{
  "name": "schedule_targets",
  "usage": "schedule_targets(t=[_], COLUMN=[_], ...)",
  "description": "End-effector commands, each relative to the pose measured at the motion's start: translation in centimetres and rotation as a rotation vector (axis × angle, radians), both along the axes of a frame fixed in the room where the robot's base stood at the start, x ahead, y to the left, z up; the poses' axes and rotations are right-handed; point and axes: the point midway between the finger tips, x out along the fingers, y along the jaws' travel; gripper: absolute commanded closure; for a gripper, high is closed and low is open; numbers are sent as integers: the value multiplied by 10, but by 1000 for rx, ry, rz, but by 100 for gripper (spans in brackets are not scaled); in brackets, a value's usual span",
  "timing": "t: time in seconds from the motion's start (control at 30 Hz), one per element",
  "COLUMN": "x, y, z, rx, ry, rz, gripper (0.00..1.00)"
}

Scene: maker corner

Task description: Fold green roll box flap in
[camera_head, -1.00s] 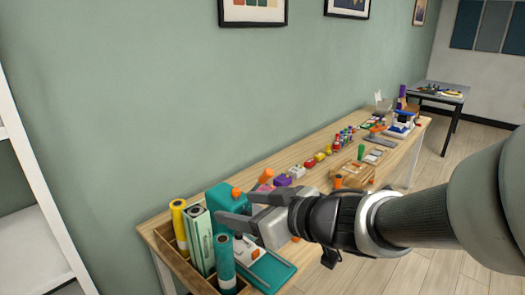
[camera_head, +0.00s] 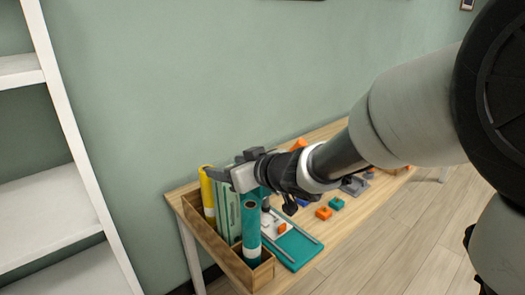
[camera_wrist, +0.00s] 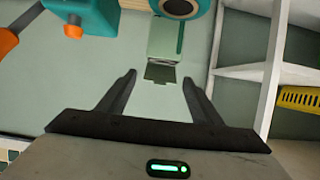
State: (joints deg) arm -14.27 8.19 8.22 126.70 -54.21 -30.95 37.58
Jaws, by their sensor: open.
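The green roll box (camera_head: 227,222) is a tall pale-green box standing upright between a yellow roll and a teal roll in the wooden tray. Its upper end is behind my gripper in the head view. In the wrist view the box (camera_wrist: 163,38) lies ahead, beyond the fingertips, with a dark greyish-green flap (camera_wrist: 160,72) sticking out from its end, unfolded. My gripper (camera_wrist: 160,80) is open and empty, its fingers to either side of the flap in the picture. I cannot tell whether they touch it. In the head view my gripper (camera_head: 222,170) is over the box's top.
The yellow roll (camera_head: 207,195) and teal roll (camera_head: 251,230) stand close beside the box in the wooden tray (camera_head: 207,245). A teal tray (camera_head: 300,250) lies to the right on the table. White shelving (camera_head: 85,160) stands at left; a yellow basket (camera_wrist: 300,99) shows in the wrist view.

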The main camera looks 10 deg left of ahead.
Motion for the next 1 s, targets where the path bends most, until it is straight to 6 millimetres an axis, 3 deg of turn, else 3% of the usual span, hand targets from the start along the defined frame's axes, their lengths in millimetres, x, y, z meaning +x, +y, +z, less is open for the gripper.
schedule_targets(t=[0.37,0.4,0.63,1.0], x=[5,5,5,3], y=[6,6,6,3], z=[-3,-3,-3,-20], rx=[0,0,0,84], ry=[0,0,0,-68], rz=[0,0,0,-1], gripper=[41,42,81,82])
